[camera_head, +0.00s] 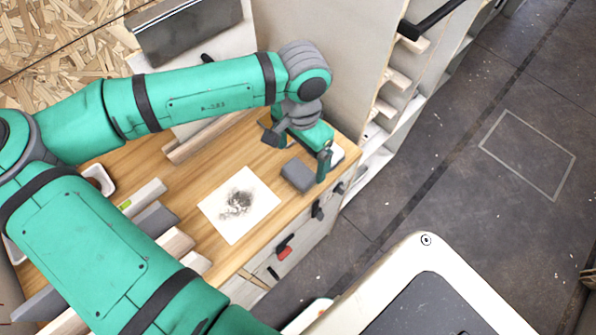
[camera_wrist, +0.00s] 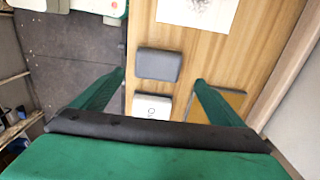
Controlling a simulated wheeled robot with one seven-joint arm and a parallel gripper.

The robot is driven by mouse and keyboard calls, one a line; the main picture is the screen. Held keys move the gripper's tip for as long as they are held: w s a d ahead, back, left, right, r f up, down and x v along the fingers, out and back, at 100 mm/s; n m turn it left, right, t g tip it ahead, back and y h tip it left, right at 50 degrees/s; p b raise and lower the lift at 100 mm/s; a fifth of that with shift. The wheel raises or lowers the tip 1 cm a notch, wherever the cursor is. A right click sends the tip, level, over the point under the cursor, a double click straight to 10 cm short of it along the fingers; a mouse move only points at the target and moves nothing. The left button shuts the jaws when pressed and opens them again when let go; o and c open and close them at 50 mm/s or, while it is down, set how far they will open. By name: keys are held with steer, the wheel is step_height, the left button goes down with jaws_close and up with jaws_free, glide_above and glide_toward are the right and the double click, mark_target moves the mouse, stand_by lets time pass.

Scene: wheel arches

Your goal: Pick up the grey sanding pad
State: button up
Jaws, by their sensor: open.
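The grey sanding pad (camera_head: 297,175) lies flat on the wooden worktop (camera_head: 228,165), near its front right edge. In the wrist view the pad (camera_wrist: 158,64) shows whole, as a rounded dark grey block just beyond the line of my fingertips. My gripper (camera_head: 297,158) is open and empty, with its fingers spread above the worktop beside the pad. The fingers (camera_wrist: 160,80) also show in the wrist view, one to each side of the pad's line. No contact with the pad shows.
A small white box with dark marking (camera_wrist: 152,106) lies between my fingers in the wrist view, close to the pad. A white sheet with a dark smudge (camera_head: 221,211) lies left of the pad. Shelving (camera_head: 392,90) stands right of the worktop. Timber pieces lie at left.

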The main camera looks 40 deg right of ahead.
mark_target(300, 171)
steer(key=f, duration=0.4)
steer(key=shift+s+a+f, duration=0.2)
steer(key=shift+s+a, duration=0.1)
steer(key=shift+f, duration=0.55)
steer(key=c, duration=1.2)
